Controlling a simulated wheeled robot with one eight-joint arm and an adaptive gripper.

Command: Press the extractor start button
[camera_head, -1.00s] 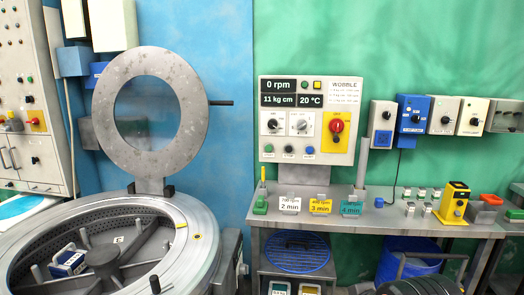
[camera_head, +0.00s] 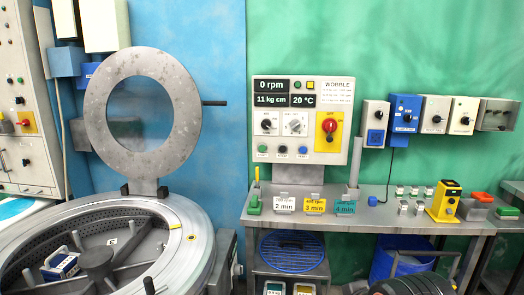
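The extractor control panel (camera_head: 341,112) is a pale box on the green wall. Its displays read 0 rpm, 11 kg cm and 20 °C. Along its lower edge sit a green button (camera_head: 263,150), a dark button (camera_head: 283,150) and a blue button (camera_head: 303,150); their small labels are hard to read. A red rotary switch (camera_head: 329,126) is on a yellow plate at the right. The extractor drum (camera_head: 203,243) is at the lower left, with its round ring-shaped lid (camera_head: 100,122) standing upright behind it.
A metal bench (camera_head: 389,219) stands below the panel, with time cards, a grey upright post (camera_head: 355,160) and a yellow device (camera_head: 443,202). Several small control boxes, one blue (camera_head: 404,120), line the wall at right. A blue bin (camera_head: 382,262) is underneath. A dark object (camera_head: 415,286) shows at the bottom edge.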

